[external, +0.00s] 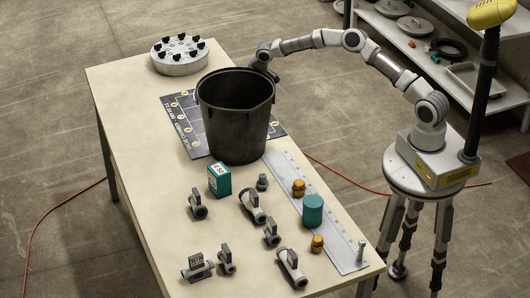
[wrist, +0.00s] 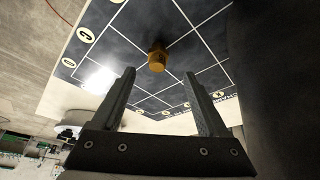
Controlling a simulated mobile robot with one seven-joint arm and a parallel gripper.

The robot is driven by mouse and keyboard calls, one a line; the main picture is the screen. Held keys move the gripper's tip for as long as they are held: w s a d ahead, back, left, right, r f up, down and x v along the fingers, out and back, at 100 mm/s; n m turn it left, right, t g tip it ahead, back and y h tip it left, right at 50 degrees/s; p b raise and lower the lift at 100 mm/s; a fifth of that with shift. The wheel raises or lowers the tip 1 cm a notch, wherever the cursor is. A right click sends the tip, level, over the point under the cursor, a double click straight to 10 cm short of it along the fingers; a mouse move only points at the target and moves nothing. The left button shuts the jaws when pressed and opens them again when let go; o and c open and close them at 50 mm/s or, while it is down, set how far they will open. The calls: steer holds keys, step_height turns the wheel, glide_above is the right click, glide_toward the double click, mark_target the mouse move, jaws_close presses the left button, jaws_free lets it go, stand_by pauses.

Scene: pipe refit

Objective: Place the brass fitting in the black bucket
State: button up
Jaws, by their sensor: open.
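A brass fitting (wrist: 157,58) is on the dark gridded mat (wrist: 125,40) in the wrist view, just beyond my fingertips. My gripper (wrist: 159,75) is open, with nothing between its fingers. The black bucket (external: 236,120) stands upright on the table, partly over the mat; its dark wall (wrist: 280,70) fills the right side of the wrist view. In the external view my gripper (external: 272,74) is low behind the bucket's right rim, partly hidden. The fitting on the mat is hidden there. Two other brass fittings (external: 299,188) (external: 317,243) are on the table's right side.
Several grey valves (external: 252,207), a green box (external: 219,179) and a teal cylinder (external: 313,210) are on the near table. A metal strip (external: 345,250) runs along the right edge. A round grey piece with black knobs (external: 179,57) sits at the far end.

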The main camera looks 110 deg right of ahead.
steer(key=shift+x, duration=3.25)
steer(key=shift+s+d, duration=0.1)
steer(key=shift+d, duration=0.05)
jaws_close()
